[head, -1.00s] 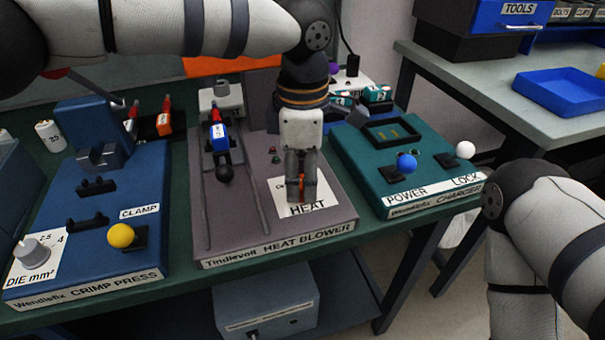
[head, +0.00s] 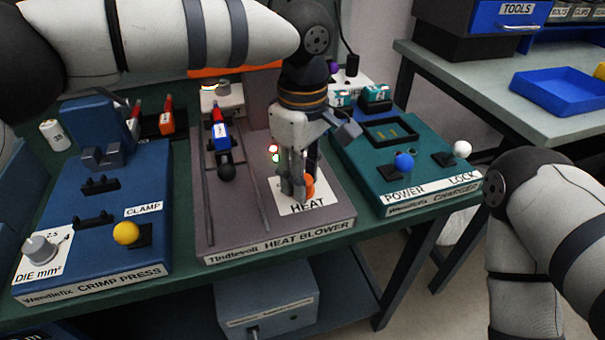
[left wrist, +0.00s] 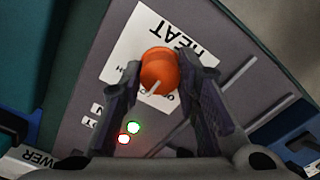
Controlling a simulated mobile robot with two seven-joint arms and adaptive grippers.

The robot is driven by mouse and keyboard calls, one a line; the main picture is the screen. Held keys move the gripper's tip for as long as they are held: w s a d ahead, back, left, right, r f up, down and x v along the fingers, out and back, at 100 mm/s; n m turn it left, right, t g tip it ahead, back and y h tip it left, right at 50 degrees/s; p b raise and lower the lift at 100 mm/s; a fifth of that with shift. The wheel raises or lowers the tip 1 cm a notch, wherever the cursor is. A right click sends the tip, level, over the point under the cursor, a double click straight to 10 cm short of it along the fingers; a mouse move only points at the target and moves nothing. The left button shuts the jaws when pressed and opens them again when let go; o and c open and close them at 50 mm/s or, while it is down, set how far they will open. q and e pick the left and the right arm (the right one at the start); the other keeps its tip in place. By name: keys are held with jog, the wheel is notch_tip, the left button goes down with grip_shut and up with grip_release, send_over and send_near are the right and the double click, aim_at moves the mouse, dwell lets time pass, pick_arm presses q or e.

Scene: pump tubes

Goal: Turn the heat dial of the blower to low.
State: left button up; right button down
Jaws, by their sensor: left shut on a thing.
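The heat blower (head: 335,220) is a grey-brown unit in the middle of the bench. Its orange heat dial (head: 309,187) sits on the white HEAT label (head: 296,208). My left gripper (head: 297,190) is down at the dial, its fingers on either side. In the left wrist view the dial (left wrist: 160,70) is between the two fingertips of my left gripper (left wrist: 164,75), and a pale pointer line shows on it. The lettering around the dial is partly hidden. A red and a green lamp (head: 274,154) glow on the blower. My right gripper is not in view.
The crimp press (head: 65,215) with a yellow knob stands left of the blower. The charger (head: 375,165) with blue and white knobs stands right. A slide carrying a blue and red piece (head: 220,135) lies left of the dial. A side table holds a blue tray (head: 562,90).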

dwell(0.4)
pick_arm(q)
jog(key=o, duration=1.2)
notch_tip(320, 180, up, 12)
